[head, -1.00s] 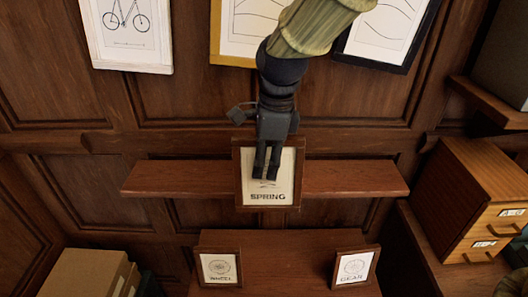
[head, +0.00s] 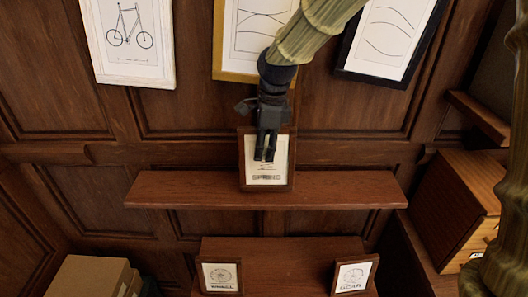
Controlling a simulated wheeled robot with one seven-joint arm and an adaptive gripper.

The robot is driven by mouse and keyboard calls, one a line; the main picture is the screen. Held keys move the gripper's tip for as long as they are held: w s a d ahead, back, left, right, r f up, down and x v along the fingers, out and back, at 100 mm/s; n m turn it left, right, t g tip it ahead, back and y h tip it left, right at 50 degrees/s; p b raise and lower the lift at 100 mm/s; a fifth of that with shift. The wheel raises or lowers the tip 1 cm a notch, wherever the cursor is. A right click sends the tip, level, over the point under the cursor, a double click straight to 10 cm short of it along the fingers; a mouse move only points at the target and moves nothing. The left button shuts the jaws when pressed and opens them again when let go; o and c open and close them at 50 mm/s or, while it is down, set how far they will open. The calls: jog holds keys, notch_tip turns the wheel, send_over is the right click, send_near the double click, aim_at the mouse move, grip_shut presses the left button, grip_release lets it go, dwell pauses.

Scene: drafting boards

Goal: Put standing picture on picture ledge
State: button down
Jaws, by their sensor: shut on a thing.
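A brown-framed picture (head: 267,180) with a dark label, blurred now, is upright in front of the middle of the picture ledge. My gripper (head: 265,158) comes from above and is shut on its upper part, its dark fingers over the front of the picture. The picture ledge (head: 170,190) is a long brown shelf on the panelled wall. The frame's lower edge overlaps the ledge's top in the view; I cannot tell whether it touches. Two more small framed pictures, a wheel picture (head: 220,277) and a gear picture (head: 354,275), stand on a lower brown surface (head: 285,250).
Three framed drawings hang above: a bicycle picture (head: 128,38), a gold-framed one (head: 243,38) and a black-framed one (head: 393,35). A wooden drawer cabinet (head: 458,210) stands at right, boxes (head: 92,278) at lower left. The ledge is clear on both sides of the held picture.

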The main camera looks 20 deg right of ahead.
aim_at(264, 156)
jog(key=f+p, duration=0.1)
jog(key=w+f+p, duration=0.1)
jog(key=f, duration=0.1)
jog(key=shift+w+d+p, duration=0.1)
jog(key=shift+d+p, duration=0.05)
jog(key=shift+p, duration=0.15)
jog(key=shift+f, duration=0.45)
jog(key=c, duration=0.9)
grip_release()
jog(key=shift+s+d+r+b, duration=0.2)
jog(key=shift+r+b, duration=0.5)
jog(key=shift+r, duration=1.3)
jog(key=shift+s+d+r+b, duration=0.15)
jog(key=shift+r+b, duration=0.5)
jog(key=shift+r, duration=1.4)
jog(key=shift+s+d+r+b, duration=0.2)
jog(key=shift+r+b, duration=0.5)
jog(key=shift+r, duration=1.3)
jog(key=shift+w, duration=0.15)
